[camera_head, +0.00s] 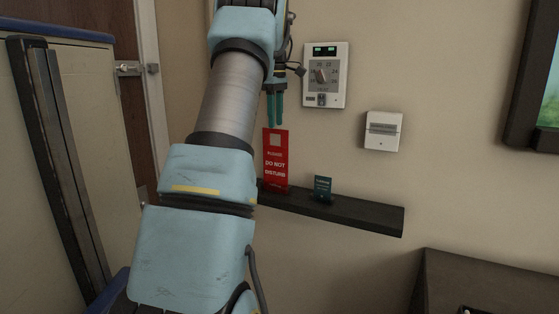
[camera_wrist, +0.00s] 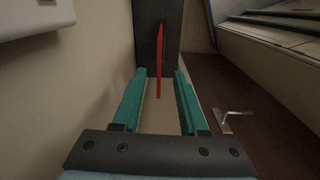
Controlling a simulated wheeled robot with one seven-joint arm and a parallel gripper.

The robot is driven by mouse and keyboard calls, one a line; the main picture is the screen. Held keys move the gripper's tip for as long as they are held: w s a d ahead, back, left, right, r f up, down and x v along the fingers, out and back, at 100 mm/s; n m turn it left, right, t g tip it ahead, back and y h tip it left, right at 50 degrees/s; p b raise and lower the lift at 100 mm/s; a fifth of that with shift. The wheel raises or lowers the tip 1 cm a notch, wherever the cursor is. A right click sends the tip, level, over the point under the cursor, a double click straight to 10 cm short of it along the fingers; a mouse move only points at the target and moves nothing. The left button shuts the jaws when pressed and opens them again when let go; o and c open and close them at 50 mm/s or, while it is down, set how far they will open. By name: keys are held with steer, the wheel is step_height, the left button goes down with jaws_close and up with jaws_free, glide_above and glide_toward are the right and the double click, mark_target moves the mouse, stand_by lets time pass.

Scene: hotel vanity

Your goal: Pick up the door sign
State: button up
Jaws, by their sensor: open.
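The door sign (camera_head: 276,163) is a red upright card with white "DO NOT DISTURB" lettering and a pale square near its top. It stands at the left end of a dark wall shelf (camera_head: 360,215). My gripper (camera_head: 274,124) is just above the sign's top edge, with teal fingers pointing down. In the wrist view the sign (camera_wrist: 159,62) shows edge-on as a thin red strip, between and beyond the fingertips of my gripper (camera_wrist: 159,72). The fingers are apart and nothing is held. My arm may hide part of the shelf's left end.
A small dark teal card (camera_head: 322,188) stands on the shelf right of the sign. A thermostat panel (camera_head: 325,76) and a white switch box (camera_head: 383,131) are on the wall. A door handle (camera_wrist: 231,117) shows at lower right in the wrist view.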

steer(key=p, duration=0.1)
glide_above(276, 151)
step_height(276, 151, down, 6)
steer(key=r, duration=0.1)
steer(key=shift+n, duration=0.4)
step_height(276, 151, down, 5)
steer(key=p, duration=0.3)
steer(key=shift+w, duration=0.15)
steer(key=shift+f, duration=0.5)
jaws_close()
